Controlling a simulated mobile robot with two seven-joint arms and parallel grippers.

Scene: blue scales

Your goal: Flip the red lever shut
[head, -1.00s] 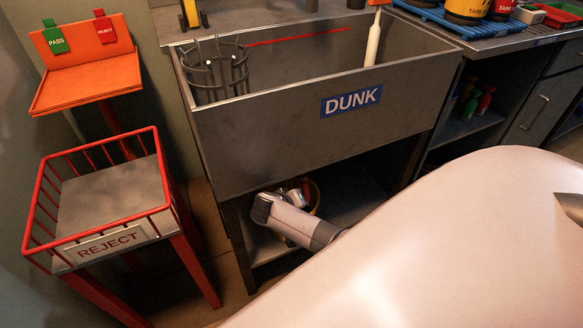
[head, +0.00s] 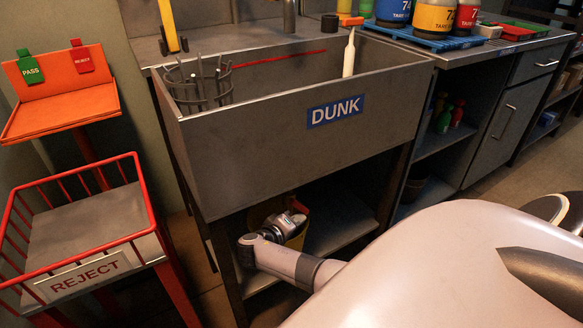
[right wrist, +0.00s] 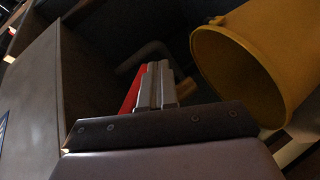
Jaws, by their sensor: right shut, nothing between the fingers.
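My right gripper (head: 297,218) is under the grey DUNK sink (head: 240,150) in the head view, in front of a yellow bucket (head: 298,240). In the right wrist view, its fingers (right wrist: 155,85) are together with nothing between them. A narrow red piece, which looks like the red lever (right wrist: 131,92), shows just left of the fingers. The fingers hide part of it, and I cannot tell whether they touch it. My left gripper is not in view.
The bucket's open mouth (right wrist: 238,85) is close to the right of the fingers in the right wrist view. A grey panel (right wrist: 35,90) stands on the left. A red-railed REJECT basket (head: 90,235) stands left of the sink.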

